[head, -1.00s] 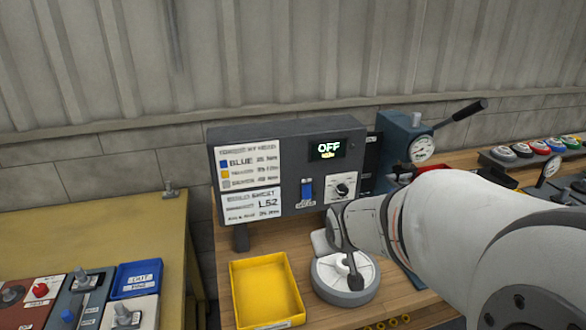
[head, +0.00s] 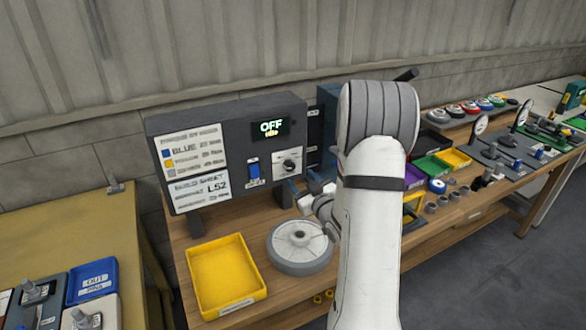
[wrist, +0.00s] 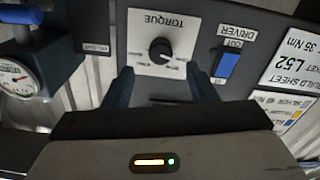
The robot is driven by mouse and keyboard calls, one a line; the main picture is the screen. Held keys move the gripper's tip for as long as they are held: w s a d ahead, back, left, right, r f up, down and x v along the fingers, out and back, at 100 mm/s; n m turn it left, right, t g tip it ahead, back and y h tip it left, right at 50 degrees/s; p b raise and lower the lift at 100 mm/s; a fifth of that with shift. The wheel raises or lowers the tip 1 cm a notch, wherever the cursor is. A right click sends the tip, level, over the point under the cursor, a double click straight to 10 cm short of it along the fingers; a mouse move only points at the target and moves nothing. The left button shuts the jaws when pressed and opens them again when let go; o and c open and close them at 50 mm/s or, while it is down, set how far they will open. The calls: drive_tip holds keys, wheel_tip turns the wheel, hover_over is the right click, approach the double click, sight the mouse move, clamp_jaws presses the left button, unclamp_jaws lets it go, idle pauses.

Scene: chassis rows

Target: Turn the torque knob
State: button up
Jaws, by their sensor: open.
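The torque knob (head: 289,165) is a small black dial on a white plate, at the lower right of the dark grey panel box (head: 225,155). In the wrist view, which is upside down, the black knob (wrist: 160,50) shows under the word TORQUE, with its pointer visible. My gripper (wrist: 160,82) is open, its two dark fingers apart and pointing at the knob's plate. The knob lies between the fingers' lines, beyond the tips, and nothing is held. In the head view my gripper (head: 300,190) is just below the knob, partly hidden by my arm.
The panel display (head: 271,127) reads OFF. A blue driver switch (head: 253,170) sits beside the knob, also seen in the wrist view (wrist: 228,64). A yellow bin (head: 225,278) and a round grey-white disc (head: 300,245) stand on the bench below. A gauge press is at the panel's right.

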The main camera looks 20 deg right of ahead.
sight(291, 168)
drive_tip(key=w+p, duration=0.1)
drive_tip(key=w, duration=0.5)
drive_tip(key=shift+w+a+p, duration=0.15)
drive_tip(key=shift+w+p, duration=0.15)
drive_tip(key=shift+w, duration=0.05)
drive_tip(key=c, duration=1)
